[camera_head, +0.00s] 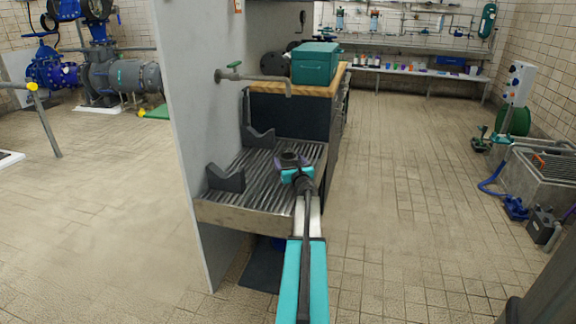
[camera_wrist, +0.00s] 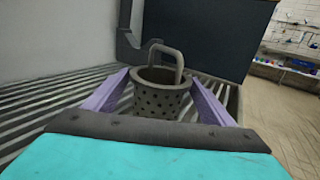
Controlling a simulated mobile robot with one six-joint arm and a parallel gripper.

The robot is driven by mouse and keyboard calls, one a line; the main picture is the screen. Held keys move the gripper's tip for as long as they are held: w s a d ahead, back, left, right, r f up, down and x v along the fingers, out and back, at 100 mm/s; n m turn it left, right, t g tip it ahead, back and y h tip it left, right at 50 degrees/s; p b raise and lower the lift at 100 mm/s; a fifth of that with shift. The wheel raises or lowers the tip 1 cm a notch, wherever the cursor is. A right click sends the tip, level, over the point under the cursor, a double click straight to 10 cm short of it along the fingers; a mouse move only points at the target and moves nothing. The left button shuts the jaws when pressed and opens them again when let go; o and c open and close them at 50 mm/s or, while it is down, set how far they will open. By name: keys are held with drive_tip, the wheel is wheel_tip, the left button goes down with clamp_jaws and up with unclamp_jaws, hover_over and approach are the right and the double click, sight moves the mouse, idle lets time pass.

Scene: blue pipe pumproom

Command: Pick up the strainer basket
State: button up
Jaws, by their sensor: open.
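The strainer basket (camera_wrist: 160,98) is a dark grey perforated cup with a looped handle standing up from its rim. In the wrist view it stands upright on the ribbed grating, between the two purple fingers of my gripper (camera_wrist: 163,100). The fingers are open, one on each side, and I cannot tell whether either touches it. In the head view the basket (camera_head: 290,158) shows only in part above the end of my arm, and my gripper (camera_head: 297,172) is over the right side of the grating. The basket's lower part is hidden in the wrist view.
The ribbed grating (camera_head: 262,172) carries two dark grey cradle brackets (camera_head: 226,179). A grey wall panel (camera_head: 188,120) borders it on the left. Behind it are a dark cabinet with a wooden top, a teal box (camera_head: 314,64) and a tap (camera_head: 250,78).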

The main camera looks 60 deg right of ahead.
idle(0.6)
drive_tip(key=c, duration=1)
drive_tip(key=shift+r, duration=0.1)
drive_tip(key=shift+c, duration=0.2)
drive_tip(key=shift+r+p, duration=0.3)
drive_tip(key=shift+r, duration=0.25)
drive_tip(key=shift+s+a+r+p, duration=0.1)
drive_tip(key=shift+s+r+p, duration=0.15)
drive_tip(key=shift+r, duration=0.4)
drive_tip(key=shift+s+r+p, duration=0.1)
drive_tip(key=shift+r+p, duration=0.1)
drive_tip(key=shift+r, duration=0.4)
drive_tip(key=shift+c, duration=0.9)
drive_tip(key=s+a, duration=0.1)
drive_tip(key=s, duration=0.3)
drive_tip(key=s+a+p, duration=0.1)
drive_tip(key=s+a, duration=0.1)
drive_tip(key=s, duration=0.3)
drive_tip(key=s+a+r, duration=0.1)
drive_tip(key=s+a, duration=0.1)
drive_tip(key=s, duration=0.3)
drive_tip(key=shift+s+r+p, duration=0.1)
drive_tip(key=shift+s+p, duration=0.05)
drive_tip(key=shift+p, duration=0.15)
drive_tip(key=c, duration=0.4)
drive_tip(key=shift+o, duration=0.2)
